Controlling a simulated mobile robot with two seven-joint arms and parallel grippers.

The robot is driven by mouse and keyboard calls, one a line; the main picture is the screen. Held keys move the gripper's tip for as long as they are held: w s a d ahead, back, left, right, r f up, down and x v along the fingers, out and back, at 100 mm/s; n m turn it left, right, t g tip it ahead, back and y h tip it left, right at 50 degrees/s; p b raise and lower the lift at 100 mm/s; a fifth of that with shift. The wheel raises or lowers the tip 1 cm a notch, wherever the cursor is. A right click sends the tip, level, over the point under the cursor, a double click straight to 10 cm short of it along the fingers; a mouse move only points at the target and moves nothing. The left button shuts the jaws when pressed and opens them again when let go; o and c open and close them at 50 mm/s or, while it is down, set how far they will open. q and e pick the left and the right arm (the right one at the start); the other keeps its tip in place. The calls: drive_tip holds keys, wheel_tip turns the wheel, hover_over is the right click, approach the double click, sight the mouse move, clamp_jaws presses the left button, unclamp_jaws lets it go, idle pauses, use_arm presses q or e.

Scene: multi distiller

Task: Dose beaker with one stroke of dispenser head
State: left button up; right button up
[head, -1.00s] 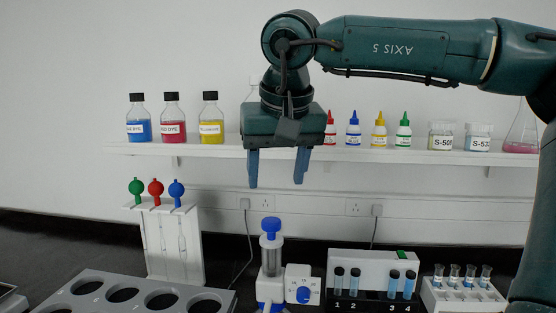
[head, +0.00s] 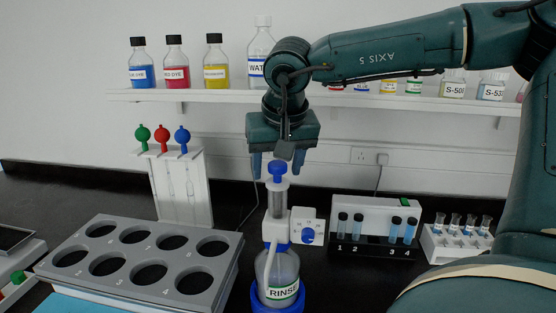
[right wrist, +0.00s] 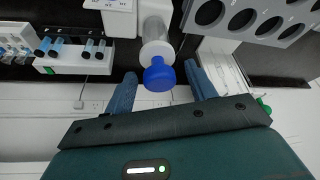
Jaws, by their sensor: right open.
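The dispenser has a blue head (head: 277,170) on a clear cylinder (head: 278,202), mounted on a bottle labelled RINSE (head: 277,272) in a blue ring. A white spout comes off its left side. My right gripper (head: 277,162) is open, fingers down, around the height of the blue head. In the right wrist view the blue head (right wrist: 158,76) shows between the two fingertips (right wrist: 160,74), with gaps on both sides; I cannot tell whether the fingers are around it or behind it. No beaker is clearly visible under the spout. My left gripper is out of view.
A grey rack with round holes (head: 141,248) stands left of the bottle. A white box with a blue dial (head: 308,228) and a vial rack (head: 376,240) stand to the right. Behind are the pipette stand (head: 179,187) and the shelf (head: 200,96) with dye bottles.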

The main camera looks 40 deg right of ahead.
drive_tip(key=shift+c, duration=0.4)
drive_tip(key=c, duration=1)
drive_tip(key=shift+o, duration=0.2)
drive_tip(key=shift+r, duration=0.1)
